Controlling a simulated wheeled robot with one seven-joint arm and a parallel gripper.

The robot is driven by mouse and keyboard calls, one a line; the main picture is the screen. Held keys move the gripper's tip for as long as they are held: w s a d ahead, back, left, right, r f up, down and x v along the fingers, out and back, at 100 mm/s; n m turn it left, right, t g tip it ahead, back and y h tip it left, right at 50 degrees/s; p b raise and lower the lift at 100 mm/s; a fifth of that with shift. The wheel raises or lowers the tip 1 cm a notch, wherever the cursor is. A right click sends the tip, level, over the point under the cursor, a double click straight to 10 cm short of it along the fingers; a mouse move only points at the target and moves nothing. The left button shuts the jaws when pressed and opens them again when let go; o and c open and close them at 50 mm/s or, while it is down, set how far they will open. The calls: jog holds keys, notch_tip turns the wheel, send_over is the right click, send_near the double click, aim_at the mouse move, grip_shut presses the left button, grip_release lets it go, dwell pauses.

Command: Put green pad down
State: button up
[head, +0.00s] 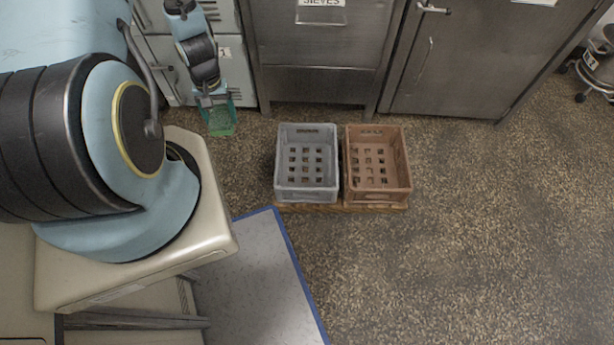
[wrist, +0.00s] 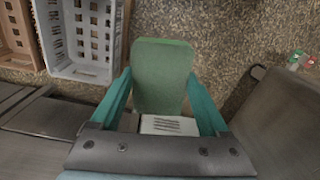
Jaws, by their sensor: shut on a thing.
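The green pad (wrist: 161,75) is a flat, rounded rectangle. In the wrist view it stands out between the two teal fingers of my gripper (wrist: 162,90), which is shut on it. In the head view my gripper (head: 214,108) points down at the upper left, beside the cabinet fronts, with the pad (head: 221,122) at its tip over the speckled floor. The gap between the pad and the floor cannot be judged.
A grey crate (head: 307,196) and a brown crate (head: 378,197) stand side by side on a wooden base, right of my gripper. Steel cabinets (head: 325,45) line the back. A blue-edged grey mat (head: 255,270) lies in front. The floor (head: 480,220) at right is clear.

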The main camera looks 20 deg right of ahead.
jog(key=d+f+m+b, duration=0.3)
jog(key=d+f+b, duration=0.9)
jog(key=f+b, duration=0.3)
jog(key=m+b, duration=0.3)
jog(key=b, duration=1.4)
send_over(306, 171)
notch_tip(306, 171, down, 10)
jog(key=r, duration=0.1)
notch_tip(306, 171, down, 10)
jog(key=b, duration=0.5)
jog(key=shift+d+f, duration=0.1)
jog(key=shift+f, duration=0.05)
jog(key=shift+f, duration=0.2)
jog(key=o, duration=1.3)
jog(key=shift+r, duration=0.1)
